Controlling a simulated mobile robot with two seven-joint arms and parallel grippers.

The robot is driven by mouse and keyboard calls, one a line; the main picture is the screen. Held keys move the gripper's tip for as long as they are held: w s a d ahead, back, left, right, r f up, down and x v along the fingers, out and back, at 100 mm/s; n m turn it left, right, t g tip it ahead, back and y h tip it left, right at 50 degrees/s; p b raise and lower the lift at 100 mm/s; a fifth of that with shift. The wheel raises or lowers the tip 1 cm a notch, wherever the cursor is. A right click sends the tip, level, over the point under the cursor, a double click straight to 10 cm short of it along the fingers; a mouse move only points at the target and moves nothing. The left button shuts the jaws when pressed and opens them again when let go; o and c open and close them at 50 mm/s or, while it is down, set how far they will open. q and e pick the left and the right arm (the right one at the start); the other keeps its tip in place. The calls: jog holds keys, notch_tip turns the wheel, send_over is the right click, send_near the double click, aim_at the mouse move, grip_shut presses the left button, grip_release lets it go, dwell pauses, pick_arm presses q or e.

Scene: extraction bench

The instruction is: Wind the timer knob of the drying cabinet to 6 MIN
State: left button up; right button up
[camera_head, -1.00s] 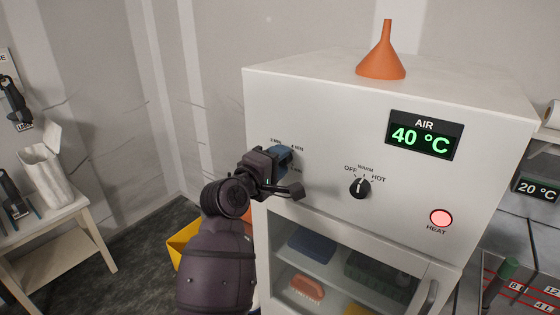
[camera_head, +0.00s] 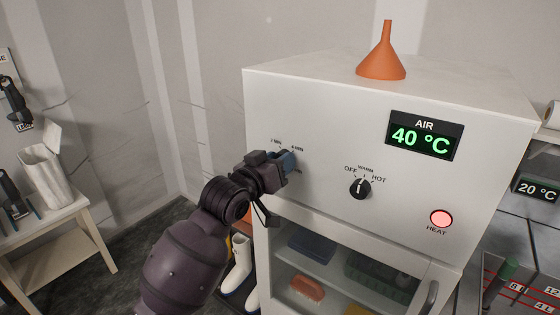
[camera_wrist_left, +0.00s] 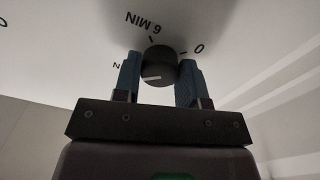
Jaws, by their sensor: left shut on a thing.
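The drying cabinet (camera_head: 330,115) is a white box with a dark round timer knob on its left front. In the left wrist view the timer knob (camera_wrist_left: 160,60) sits between the blue fingers of my left gripper (camera_wrist_left: 159,80), which is shut on it. The knob's white mark is at its lower left, towards the left finger. The 6 MIN label (camera_wrist_left: 143,22) appears upside down above the knob, and a 0 is at its upper right. In the head view my left gripper (camera_head: 288,163) hides the knob. My right gripper is not in view.
The OFF/WARM/HOT knob (camera_head: 360,188) and lit HEAT lamp (camera_head: 441,218) are right of my gripper. An orange funnel (camera_head: 384,55) stands on the cabinet. The display (camera_head: 424,136) reads 40 °C. White boots (camera_head: 238,264) stand below my arm.

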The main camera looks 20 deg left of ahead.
pick_arm(q)
jog(key=m, duration=1.5)
jog(key=shift+r+m, duration=0.15)
jog(key=shift+m, duration=0.15)
jog(key=o, duration=0.9)
jog(key=v, duration=0.8)
